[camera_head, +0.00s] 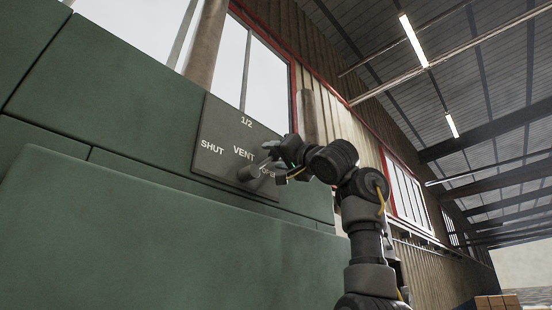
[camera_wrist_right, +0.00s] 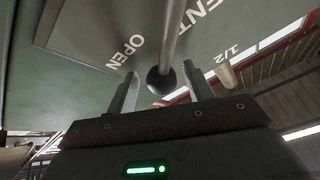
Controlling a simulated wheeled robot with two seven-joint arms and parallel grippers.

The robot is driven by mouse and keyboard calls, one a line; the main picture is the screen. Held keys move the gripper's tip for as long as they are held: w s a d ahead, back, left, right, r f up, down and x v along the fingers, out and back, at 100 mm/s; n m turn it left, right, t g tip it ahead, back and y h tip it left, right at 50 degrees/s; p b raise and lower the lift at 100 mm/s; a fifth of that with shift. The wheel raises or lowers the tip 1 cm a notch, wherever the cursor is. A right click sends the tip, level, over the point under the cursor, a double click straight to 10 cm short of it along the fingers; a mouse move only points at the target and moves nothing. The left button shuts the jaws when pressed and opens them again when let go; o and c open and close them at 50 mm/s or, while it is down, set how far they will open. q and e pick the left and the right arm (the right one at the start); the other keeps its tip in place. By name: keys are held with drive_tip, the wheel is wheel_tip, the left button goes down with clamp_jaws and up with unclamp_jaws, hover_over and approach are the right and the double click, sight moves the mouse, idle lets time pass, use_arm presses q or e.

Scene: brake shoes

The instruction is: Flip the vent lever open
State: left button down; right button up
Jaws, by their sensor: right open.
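The vent panel (camera_head: 215,135) is a dark grey plate on the green wall, lettered SHUT at left, VENT in the middle, 1/2 at top and OPEN at right, partly hidden by my gripper. The vent lever (camera_wrist_right: 170,38) is a thin grey rod with a dark ball knob (camera_wrist_right: 161,82). In the wrist view the rod appears between the OPEN and 1/2 letters. My right gripper (camera_head: 272,158) is at the panel's right part. In the wrist view its two fingers (camera_wrist_right: 160,72) stand apart on either side of the knob, with gaps visible. My left gripper is not in view.
Green casing (camera_head: 120,240) fills the lower left below the panel. Windows and a red-framed wall stand behind. The open hall lies to the right, with a stack of boxes (camera_head: 497,302) far off at the lower right.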

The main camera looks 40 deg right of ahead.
drive_tip(key=b+v, duration=0.6)
drive_tip(key=v, duration=0.4)
drive_tip(key=shift+d+b, duration=0.15)
drive_tip(key=shift+b, duration=0.2)
drive_tip(key=shift+s+f, duration=0.1)
